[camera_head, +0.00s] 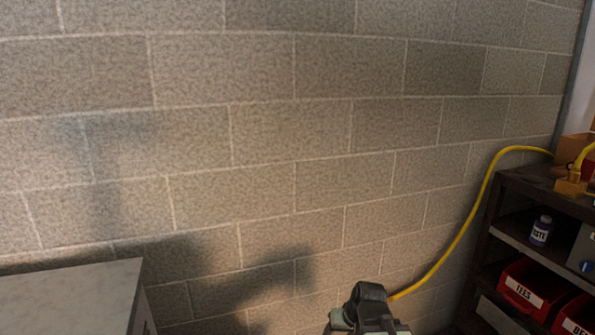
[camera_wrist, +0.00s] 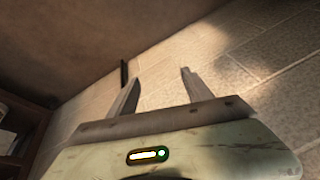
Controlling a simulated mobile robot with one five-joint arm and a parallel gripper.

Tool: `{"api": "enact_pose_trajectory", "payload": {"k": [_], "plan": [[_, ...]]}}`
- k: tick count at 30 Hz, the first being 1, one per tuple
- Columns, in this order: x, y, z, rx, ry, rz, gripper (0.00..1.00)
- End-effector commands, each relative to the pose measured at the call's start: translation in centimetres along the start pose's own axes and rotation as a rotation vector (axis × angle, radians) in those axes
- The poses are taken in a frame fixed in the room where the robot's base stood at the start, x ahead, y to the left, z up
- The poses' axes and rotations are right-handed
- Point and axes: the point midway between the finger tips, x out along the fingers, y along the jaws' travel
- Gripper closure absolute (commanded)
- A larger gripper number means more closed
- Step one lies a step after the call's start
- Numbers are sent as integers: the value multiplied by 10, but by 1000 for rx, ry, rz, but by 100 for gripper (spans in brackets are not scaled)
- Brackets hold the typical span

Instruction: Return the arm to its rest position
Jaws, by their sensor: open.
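My gripper (camera_wrist: 160,80) shows in the wrist view with its two fingers spread apart and nothing between them. Behind the fingers is the block wall and a dark brown surface. In the head view, part of my arm shows at the bottom edge, right of the middle, in front of the block wall (camera_head: 265,125). The gripper's fingers cannot be made out there.
A dark shelf unit (camera_head: 508,215) stands at the right with red bins (camera_head: 533,287), a small labelled bottle (camera_head: 541,230) and a yellow hose (camera_head: 474,215) running down the wall. A grey-topped cabinet (camera_head: 70,298) is at the lower left.

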Motion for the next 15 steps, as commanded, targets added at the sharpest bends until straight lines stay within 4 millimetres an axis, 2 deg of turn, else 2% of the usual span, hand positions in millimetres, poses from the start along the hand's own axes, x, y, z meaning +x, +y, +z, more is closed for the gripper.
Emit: {"api": "enact_pose_trajectory", "payload": {"k": [3,5,6,7,15], "plan": [[-7,32,45,8,-192,134,41],[-15,45,69,29,-291,193,41],[-22,43,80,58,-345,202,41],[-40,39,71,53,-335,199,41],[-115,24,44,50,-329,195,41]]}}
